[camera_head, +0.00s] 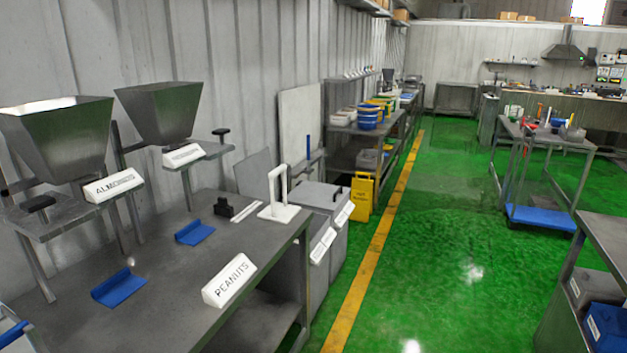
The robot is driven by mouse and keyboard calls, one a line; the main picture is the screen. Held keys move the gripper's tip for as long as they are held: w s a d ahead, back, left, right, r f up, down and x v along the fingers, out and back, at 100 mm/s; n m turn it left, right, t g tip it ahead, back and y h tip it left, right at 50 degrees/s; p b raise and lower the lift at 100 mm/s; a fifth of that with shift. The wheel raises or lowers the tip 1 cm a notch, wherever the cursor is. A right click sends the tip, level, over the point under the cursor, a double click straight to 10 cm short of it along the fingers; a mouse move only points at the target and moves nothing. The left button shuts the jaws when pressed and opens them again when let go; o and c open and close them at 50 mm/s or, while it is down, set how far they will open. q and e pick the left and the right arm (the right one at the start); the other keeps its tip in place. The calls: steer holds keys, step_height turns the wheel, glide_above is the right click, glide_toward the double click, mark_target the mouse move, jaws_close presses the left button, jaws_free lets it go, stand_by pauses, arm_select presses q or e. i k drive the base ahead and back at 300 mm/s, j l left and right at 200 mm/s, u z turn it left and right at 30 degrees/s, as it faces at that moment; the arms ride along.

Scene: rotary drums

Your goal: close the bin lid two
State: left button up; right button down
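Two grey bins stand on the floor beyond the end of the metal table, each with a white label on its sloped front: the nearer bin (317,277) and the farther bin (343,235). A flat grey lid-like top (318,193) shows over the farther bin. A grey panel (254,176) stands tilted up by the wall behind the nearer bin and looks like a raised lid. The table and a white stand hide part of the nearer bin, so I cannot tell its opening. Neither of my grippers is in view.
The metal table (170,270) fills the lower left, with two hoppers (160,112), blue scoops (195,232), a white stand (280,205) and a PEANUTS sign (229,280). A yellow floor sign (361,195) stands past the bins. The green aisle (440,260) is clear.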

mark_target(252, 179)
steer(key=i+l+z, duration=0.4)
steer(key=i, duration=0.5)
steer(key=i+z, duration=0.35)
steer(key=i, duration=0.55)
steer(key=i+u, duration=0.3)
steer(key=i, duration=0.2)
steer(key=i+l+u, duration=0.65)
steer(key=i, duration=0.25)
